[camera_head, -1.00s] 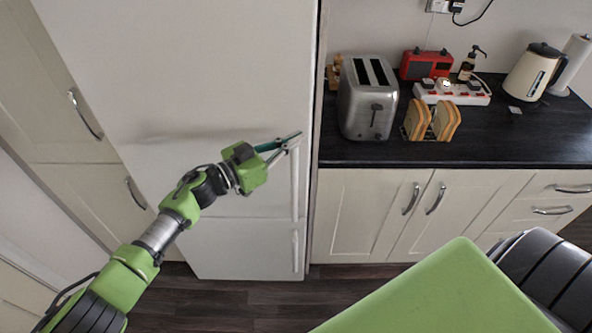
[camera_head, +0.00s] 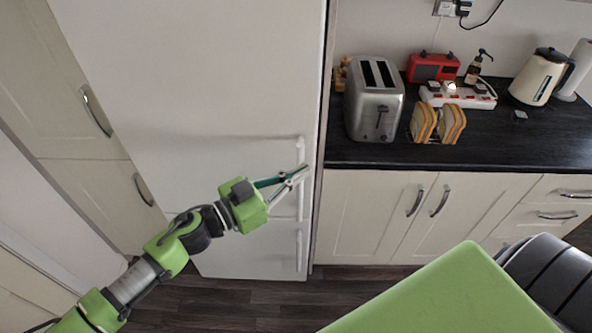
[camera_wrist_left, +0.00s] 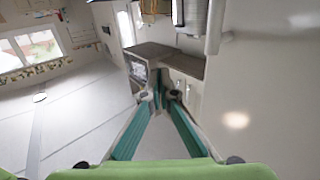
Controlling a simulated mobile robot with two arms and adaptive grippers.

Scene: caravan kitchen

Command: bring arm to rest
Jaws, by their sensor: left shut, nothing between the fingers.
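My left gripper (camera_head: 303,169) is in front of the white fridge-freezer (camera_head: 215,80) in the head view, near the handles at its right edge. Its fingers come together at the tips with nothing between them. In the left wrist view the two teal fingers (camera_wrist_left: 160,98) converge toward the middle. The left arm reaches in from the lower left. My right gripper is not in view; a large green part of my own body fills the lower right of the head view.
A black worktop (camera_head: 540,140) at right holds a toaster (camera_head: 375,100), toast rack with bread (camera_head: 437,124), red radio (camera_head: 433,67), power strip (camera_head: 458,95) and kettle (camera_head: 537,77). Cream cupboards (camera_head: 375,210) stand below. Dark floor (camera_head: 250,303) is clear before the fridge.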

